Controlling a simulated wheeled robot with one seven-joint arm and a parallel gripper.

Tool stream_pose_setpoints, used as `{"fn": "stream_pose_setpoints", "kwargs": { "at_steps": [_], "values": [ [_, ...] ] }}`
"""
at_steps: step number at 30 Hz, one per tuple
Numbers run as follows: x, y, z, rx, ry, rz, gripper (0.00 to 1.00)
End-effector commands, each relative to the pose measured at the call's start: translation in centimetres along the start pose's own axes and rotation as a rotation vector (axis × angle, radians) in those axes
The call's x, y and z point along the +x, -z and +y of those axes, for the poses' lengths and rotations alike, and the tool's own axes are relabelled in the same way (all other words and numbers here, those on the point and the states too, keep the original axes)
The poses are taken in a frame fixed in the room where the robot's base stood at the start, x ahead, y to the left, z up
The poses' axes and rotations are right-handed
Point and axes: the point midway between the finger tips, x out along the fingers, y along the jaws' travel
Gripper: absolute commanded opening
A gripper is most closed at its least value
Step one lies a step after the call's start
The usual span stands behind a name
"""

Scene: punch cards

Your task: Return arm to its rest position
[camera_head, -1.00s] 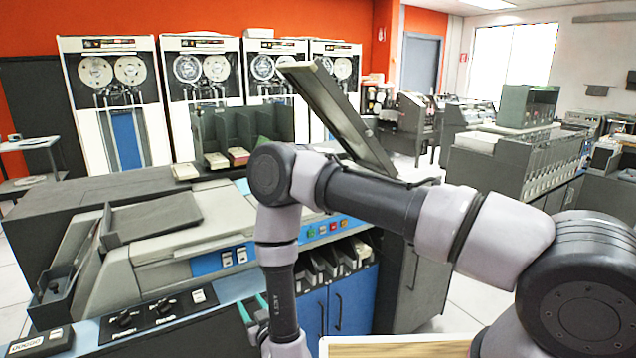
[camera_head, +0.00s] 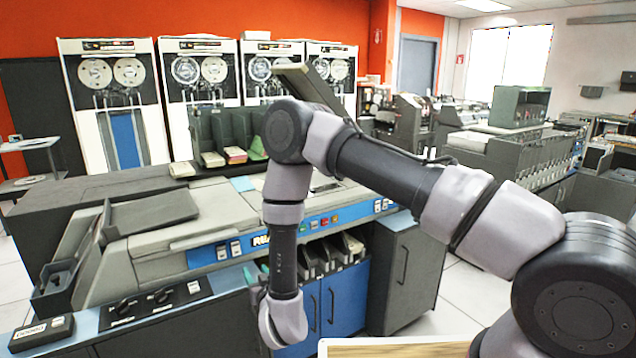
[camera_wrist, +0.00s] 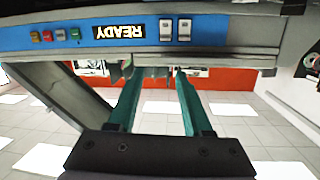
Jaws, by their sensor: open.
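My arm reaches across the head view from the right. Its elbow is raised in the middle and its forearm hangs down in front of a card machine (camera_head: 150,235). My gripper (camera_wrist: 158,74) shows in the wrist view as two teal fingers spread apart, with nothing between them. In the head view my wrist hides most of it; only a bit of teal shows beside the wrist. The wrist view shows the machine's blue panel (camera_wrist: 215,30) upside down, with a READY sign and buttons, just beyond the fingertips.
A row of card slots (camera_head: 325,258) and blue cabinet doors (camera_head: 343,300) are close to my forearm. A wooden-topped surface (camera_head: 400,349) is at the bottom edge. Tape drives (camera_head: 120,110) stand at the back. Open floor (camera_head: 462,290) shows to the right.

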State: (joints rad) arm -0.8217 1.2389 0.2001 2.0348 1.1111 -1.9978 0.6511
Motion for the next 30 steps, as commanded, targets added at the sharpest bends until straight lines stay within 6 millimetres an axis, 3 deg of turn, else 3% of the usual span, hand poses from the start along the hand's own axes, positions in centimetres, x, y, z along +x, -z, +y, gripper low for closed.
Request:
{"fn": "stream_pose_setpoints", "kwargs": {
  "at_steps": [8, 12, 16, 23, 30],
  "values": [
    [3.8, 8.8, 4.1, 0.129, -0.088, -0.037, 0.5],
    [5.2, 15.5, 7.7, 0.219, -0.139, -0.081, 0.5],
    [5.0, 21.3, 11.1, 0.29, -0.175, -0.133, 0.5],
    [1.6, 30.6, 16.8, 0.383, -0.219, -0.234, 0.5],
    [-5.8, 38.1, 21.8, 0.444, -0.257, -0.347, 0.5]
  ]
}}
